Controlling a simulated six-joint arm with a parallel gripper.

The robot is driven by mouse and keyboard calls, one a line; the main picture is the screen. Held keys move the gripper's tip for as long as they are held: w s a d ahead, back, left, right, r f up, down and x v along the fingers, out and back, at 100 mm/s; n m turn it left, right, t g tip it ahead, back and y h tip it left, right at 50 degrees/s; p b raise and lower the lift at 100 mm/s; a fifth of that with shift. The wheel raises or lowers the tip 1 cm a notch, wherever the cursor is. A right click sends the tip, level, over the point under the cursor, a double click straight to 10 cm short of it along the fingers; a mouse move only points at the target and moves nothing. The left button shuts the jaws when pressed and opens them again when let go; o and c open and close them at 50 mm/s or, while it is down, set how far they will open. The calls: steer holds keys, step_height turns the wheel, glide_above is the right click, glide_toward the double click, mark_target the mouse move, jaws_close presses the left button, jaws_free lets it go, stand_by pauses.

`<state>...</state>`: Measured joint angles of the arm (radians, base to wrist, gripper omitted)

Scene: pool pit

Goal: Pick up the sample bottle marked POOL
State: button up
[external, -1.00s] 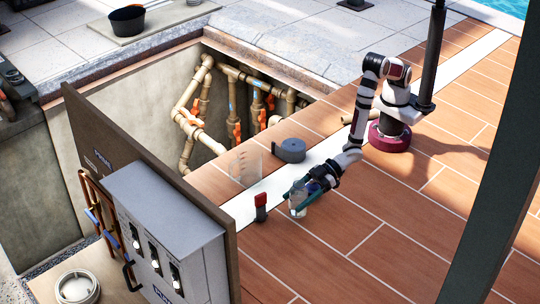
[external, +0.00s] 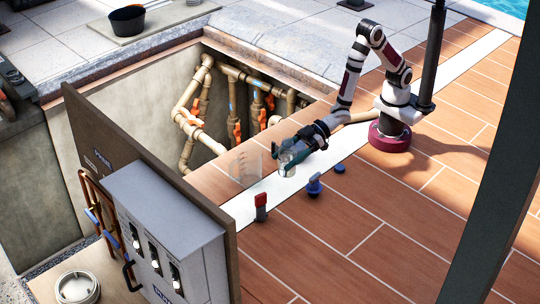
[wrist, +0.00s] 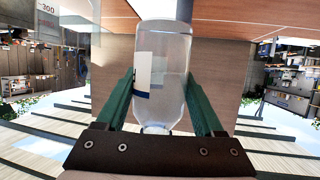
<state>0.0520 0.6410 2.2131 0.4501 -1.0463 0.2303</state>
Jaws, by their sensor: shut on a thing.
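My gripper (external: 282,157) is shut on a clear bottle (external: 287,164), raised above the white strip in the external view. In the wrist view the same bottle (wrist: 165,75) stands between the two green fingers of my gripper (wrist: 160,90). It is transparent, with its narrow neck toward the palm. A white label (wrist: 142,75) with a blue band is on its side, partly behind the left finger. No word is readable on it, so I cannot tell whether it says POOL.
A clear graduated beaker (external: 246,168) stands left of my gripper by the open pit. A red-topped black item (external: 260,206), a blue-handled fitting (external: 314,184) and a small blue knob (external: 340,168) stand on the tiles. The front tiles are clear; a grey control box (external: 165,240) stands front left.

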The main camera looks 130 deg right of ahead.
steer(key=shift+s+d+r, duration=0.2)
steer(key=shift+d+r, duration=0.05)
steer(key=shift+d, duration=0.15)
stand_by(1.4)
